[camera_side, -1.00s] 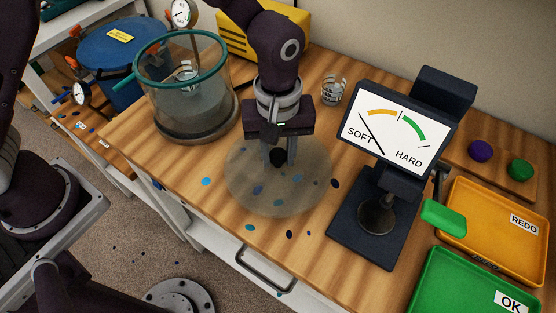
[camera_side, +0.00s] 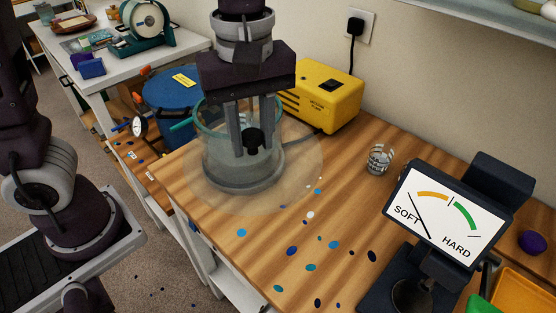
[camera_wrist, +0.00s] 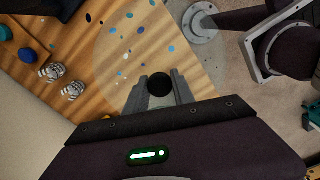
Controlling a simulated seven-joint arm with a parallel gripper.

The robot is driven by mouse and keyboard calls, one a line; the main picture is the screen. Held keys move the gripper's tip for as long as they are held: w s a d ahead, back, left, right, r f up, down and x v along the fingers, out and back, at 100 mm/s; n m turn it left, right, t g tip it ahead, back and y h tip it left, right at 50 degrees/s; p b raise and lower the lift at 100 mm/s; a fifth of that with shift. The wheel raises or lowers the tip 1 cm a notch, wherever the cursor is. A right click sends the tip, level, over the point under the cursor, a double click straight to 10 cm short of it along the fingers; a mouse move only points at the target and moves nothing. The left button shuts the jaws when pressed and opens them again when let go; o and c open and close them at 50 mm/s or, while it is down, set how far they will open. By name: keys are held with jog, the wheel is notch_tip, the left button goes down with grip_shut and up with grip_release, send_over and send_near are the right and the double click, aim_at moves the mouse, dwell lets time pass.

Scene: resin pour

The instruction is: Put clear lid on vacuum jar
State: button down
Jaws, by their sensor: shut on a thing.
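My gripper (camera_side: 253,128) is shut on the black knob (camera_side: 253,139) of the clear lid (camera_side: 303,172). The lid is a wide see-through disc, held raised in front of the vacuum jar in the side view. The jar (camera_side: 217,167) is a clear cylinder with a teal rim, standing at the back left of the wooden bench. My gripper and the lid cover part of the jar, and the gap between lid and rim cannot be judged. In the wrist view the knob (camera_wrist: 159,84) sits between my fingers, and the lid (camera_wrist: 105,75) spreads beyond it.
A yellow pump box (camera_side: 322,97) stands behind the jar, and a blue drum (camera_side: 170,92) to its left. The SOFT/HARD gauge (camera_side: 447,215) is at the right. Paint spots cover the clear bench middle.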

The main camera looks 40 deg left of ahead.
jog(key=w+a+r, duration=0.2)
jog(key=w+a, duration=0.3)
jog(key=a, duration=0.3)
jog(key=w+a+r, duration=0.3)
jog(key=w+a, duration=0.2)
jog(key=a, duration=0.3)
notch_tip(320, 180, down, 7)
jog(key=shift+a+f, duration=0.15)
jog(key=shift+a, duration=0.05)
jog(key=shift+f, duration=0.5)
jog(key=c, duration=1)
grip_release()
notch_tip(320, 180, up, 8)
jog(key=shift+s, duration=0.1)
